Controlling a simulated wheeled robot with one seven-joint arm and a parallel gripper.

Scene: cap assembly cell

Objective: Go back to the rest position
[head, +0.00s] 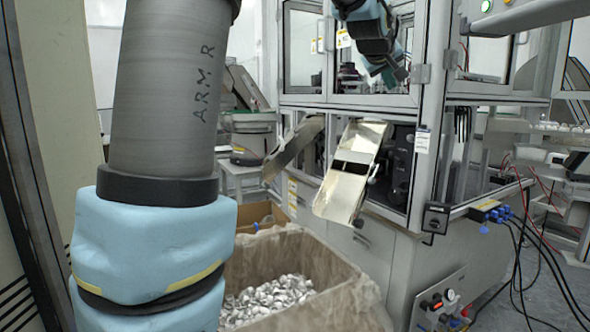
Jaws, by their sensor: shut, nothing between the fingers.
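The end of my arm with my gripper (396,76) shows small at the top of the head view, in front of the upper window of the machine cabinet. It points down and to the right, is shut and holds nothing that I can see. The fingertips are small and dark, so their detail is hard to make out. It hangs above the tilted metal chute and apart from it. A large part of my own arm, grey with blue padding, fills the left of the view and hides what is behind it.
The machine cabinet (432,100) has metal frame posts and a shiny tilted chute (342,193). Below it stands a lined bin (345,300) of silvery caps (268,298). Cables (520,265) hang at the right. Some floor is clear at the lower right.

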